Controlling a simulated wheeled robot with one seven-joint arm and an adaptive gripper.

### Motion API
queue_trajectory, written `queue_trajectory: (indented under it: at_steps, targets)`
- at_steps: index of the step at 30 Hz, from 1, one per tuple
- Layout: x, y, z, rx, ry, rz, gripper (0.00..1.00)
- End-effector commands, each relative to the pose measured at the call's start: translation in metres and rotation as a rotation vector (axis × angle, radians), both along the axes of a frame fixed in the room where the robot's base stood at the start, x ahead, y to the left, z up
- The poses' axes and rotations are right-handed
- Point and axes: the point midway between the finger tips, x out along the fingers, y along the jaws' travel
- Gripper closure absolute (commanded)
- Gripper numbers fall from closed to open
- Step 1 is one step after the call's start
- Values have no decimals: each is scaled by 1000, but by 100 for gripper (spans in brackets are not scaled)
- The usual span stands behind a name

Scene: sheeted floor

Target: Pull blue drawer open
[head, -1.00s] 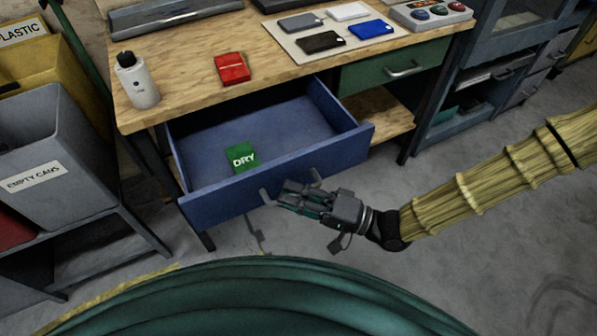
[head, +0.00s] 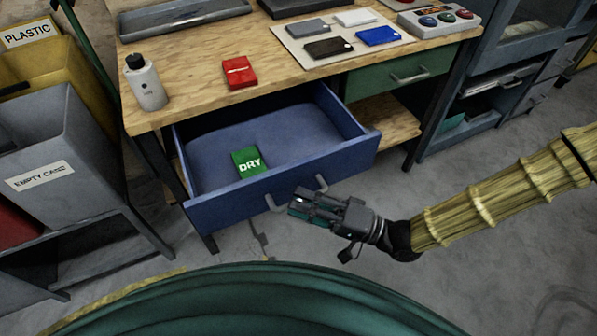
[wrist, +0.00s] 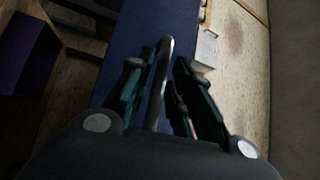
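The blue drawer (head: 230,206) stands pulled well out from under the wooden workbench, its inside visible. A green packet marked DRY (head: 249,162) lies in it. The drawer's grey bar handle (head: 321,184) sticks out from its front face; its middle is partly hidden by my gripper. My gripper (head: 296,205) is at the handle, in front of the drawer face. In the wrist view, the handle (wrist: 162,75) runs between the two fingers of my gripper (wrist: 162,92). The fingers are spread, with a visible gap on the right side of the bar.
A green drawer (head: 400,75) is shut at the right. The workbench (head: 190,105) holds a white bottle (head: 147,88), a red packet (head: 239,72) and several cards. A grey bin (head: 60,150) stands left. The floor right of my gripper is clear.

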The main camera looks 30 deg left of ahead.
Motion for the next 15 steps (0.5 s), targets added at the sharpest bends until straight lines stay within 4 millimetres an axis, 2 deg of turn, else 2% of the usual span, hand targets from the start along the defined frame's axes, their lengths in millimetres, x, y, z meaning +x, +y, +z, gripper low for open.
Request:
queue_trajectory:
  at_steps: [15]
  targets:
    - [21,-85,-12,-1,0,-1,79]
